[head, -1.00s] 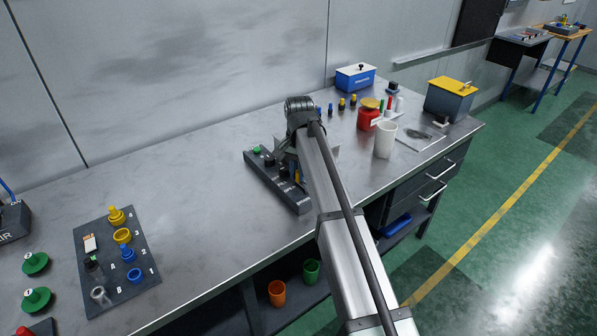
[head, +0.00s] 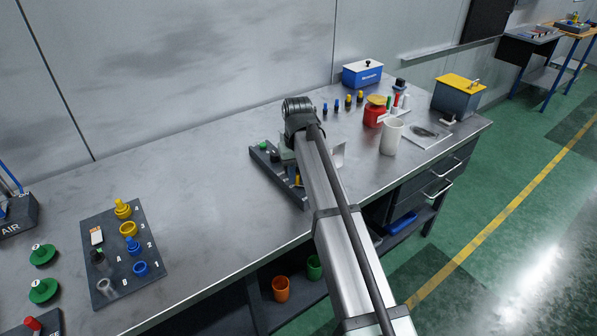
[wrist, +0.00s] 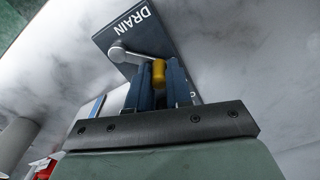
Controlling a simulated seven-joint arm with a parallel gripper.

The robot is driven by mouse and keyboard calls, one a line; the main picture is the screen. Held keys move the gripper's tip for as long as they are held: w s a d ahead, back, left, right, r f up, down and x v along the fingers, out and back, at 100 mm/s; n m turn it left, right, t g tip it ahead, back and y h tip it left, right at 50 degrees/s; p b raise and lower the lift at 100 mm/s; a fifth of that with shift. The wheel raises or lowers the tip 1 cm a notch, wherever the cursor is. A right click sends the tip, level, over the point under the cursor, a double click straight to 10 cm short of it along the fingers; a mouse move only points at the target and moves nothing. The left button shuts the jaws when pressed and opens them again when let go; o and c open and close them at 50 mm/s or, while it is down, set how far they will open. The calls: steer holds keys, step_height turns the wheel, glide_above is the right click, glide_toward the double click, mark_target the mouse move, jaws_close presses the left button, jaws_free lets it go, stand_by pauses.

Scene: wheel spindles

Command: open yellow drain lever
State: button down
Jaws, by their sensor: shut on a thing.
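The drain lever shows in the wrist view as a grey metal arm with a round hub and a yellow handle (wrist: 158,73). It sits on a dark panel (wrist: 152,40) with the white word DRAIN. My gripper (wrist: 155,66) is shut on the yellow handle, with one blue-grey finger on each side of it. In the head view the dark panel (head: 265,165) lies on the bench, and my arm and wrist hide much of it. A small patch of yellow shows there beside my arm.
Right of my arm on the bench (head: 200,185) are a white cup (head: 391,137), a red container (head: 375,112), a blue box (head: 362,74) and a yellow-lidded box (head: 459,94). A dark board (head: 150,272) with coloured parts lies left. The bench between board and panel is clear.

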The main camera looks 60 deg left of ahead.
steer(key=shift+s+d+n, duration=0.25)
steer(key=shift+d+n, duration=0.05)
steer(key=shift+n, duration=0.45)
steer(key=shift+s+d+n, duration=0.2)
steer(key=shift+d+n, duration=0.05)
steer(key=shift+n, duration=0.5)
steer(key=c, duration=1)
jaws_free()
steer(key=shift+c, duration=0.2)
step_height(320, 180, up, 14)
steer(key=shift+f, duration=0.1)
